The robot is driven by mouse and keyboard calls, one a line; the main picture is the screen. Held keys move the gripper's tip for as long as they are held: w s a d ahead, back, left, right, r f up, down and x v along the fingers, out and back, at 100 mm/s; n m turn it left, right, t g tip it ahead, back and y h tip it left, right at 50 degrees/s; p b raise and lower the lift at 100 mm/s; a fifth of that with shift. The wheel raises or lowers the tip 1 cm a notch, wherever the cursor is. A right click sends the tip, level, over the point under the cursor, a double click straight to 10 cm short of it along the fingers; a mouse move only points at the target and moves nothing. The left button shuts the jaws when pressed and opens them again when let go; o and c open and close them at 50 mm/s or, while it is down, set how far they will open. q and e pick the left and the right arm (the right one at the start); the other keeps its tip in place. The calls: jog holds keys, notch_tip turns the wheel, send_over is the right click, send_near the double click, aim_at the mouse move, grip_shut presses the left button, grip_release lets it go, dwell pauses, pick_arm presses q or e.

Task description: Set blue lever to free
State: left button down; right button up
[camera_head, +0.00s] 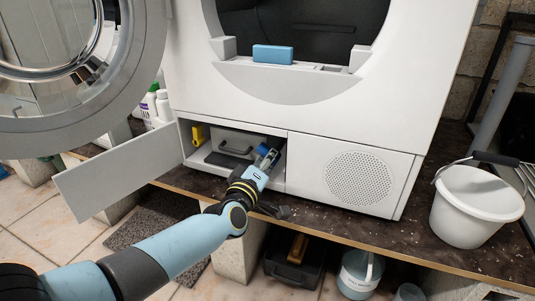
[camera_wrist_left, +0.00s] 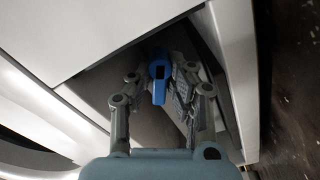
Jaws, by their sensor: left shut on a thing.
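The blue lever (camera_wrist_left: 158,88) shows in the left wrist view between the fingers of my left gripper (camera_wrist_left: 168,80), which is shut on it. In the head view my left gripper (camera_head: 267,158) reaches into the right part of the open lower compartment (camera_head: 220,176) of the white machine. The fingers hide most of the lever there, so its exact setting is hard to tell. A yellow lever (camera_head: 198,134) stands at the compartment's left side. A dark panel with a grey handle (camera_head: 235,149) lies between the two. My right gripper is not in view.
The compartment's flap (camera_head: 119,178) is swung open to the left. The machine's round door (camera_head: 135,75) is open at upper left. A blue block (camera_head: 272,54) sits at the drum opening. A white bucket (camera_head: 474,209) stands on the dark plinth at right.

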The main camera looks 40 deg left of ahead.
pick_arm(q)
jog(key=m+p, duration=0.1)
jog(key=m, duration=0.1)
jog(key=m+p, duration=0.3)
jog(key=m, duration=0.1)
jog(key=shift+d+r, duration=0.2)
jog(key=shift+r, duration=0.15)
jog(key=m+p, duration=0.1)
jog(key=m, duration=0.2)
jog(key=shift+d+p, duration=0.1)
jog(key=shift+p, duration=0.3)
jog(key=shift+d+f+m+p, duration=0.15)
jog(key=shift+m+p, duration=0.2)
jog(key=shift+m, duration=0.65)
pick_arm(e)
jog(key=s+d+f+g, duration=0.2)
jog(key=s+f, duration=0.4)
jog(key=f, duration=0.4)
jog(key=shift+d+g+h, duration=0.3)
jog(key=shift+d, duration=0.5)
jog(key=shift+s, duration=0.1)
pick_arm(q)
jog(key=c, duration=1.3)
grip_release()
jog(key=shift+w, duration=0.1)
